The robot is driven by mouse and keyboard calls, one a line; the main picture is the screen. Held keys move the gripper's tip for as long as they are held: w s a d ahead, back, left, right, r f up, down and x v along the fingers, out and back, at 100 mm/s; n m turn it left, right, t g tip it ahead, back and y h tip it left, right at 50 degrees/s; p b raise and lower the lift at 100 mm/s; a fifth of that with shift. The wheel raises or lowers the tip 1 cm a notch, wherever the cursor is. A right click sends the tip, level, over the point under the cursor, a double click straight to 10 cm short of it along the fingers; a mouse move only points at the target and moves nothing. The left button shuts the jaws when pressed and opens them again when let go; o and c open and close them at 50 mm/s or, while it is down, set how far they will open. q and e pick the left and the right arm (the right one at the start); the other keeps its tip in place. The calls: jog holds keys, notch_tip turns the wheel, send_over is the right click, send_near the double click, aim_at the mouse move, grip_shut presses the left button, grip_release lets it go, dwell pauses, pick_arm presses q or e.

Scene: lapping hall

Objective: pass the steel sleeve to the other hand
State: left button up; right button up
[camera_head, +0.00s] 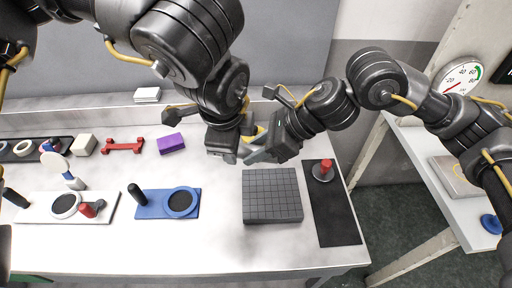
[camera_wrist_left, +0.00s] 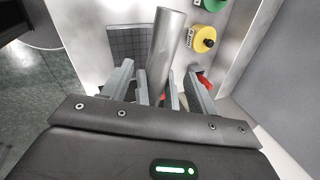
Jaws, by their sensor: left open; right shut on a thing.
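The steel sleeve (camera_wrist_left: 166,45) is a plain grey cylinder, seen large and slightly tilted in the left wrist view. My left gripper (camera_wrist_left: 160,82) is open, with one finger on each side of the sleeve. In the head view the sleeve is mostly hidden by the grippers. Whether the left fingers touch it I cannot tell.
Below on the white table (camera_head: 130,258) are a grey gridded block (camera_head: 271,195), a dark mat (camera_head: 330,215) with a red-handled piece (camera_head: 323,170), a blue fixture (camera_head: 160,203), a purple block (camera_head: 170,143) and a red dumbbell-shaped piece (camera_head: 122,146). The front middle is clear.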

pick_arm(q)
jog(key=v, duration=0.7)
jog(key=shift+r, duration=0.35)
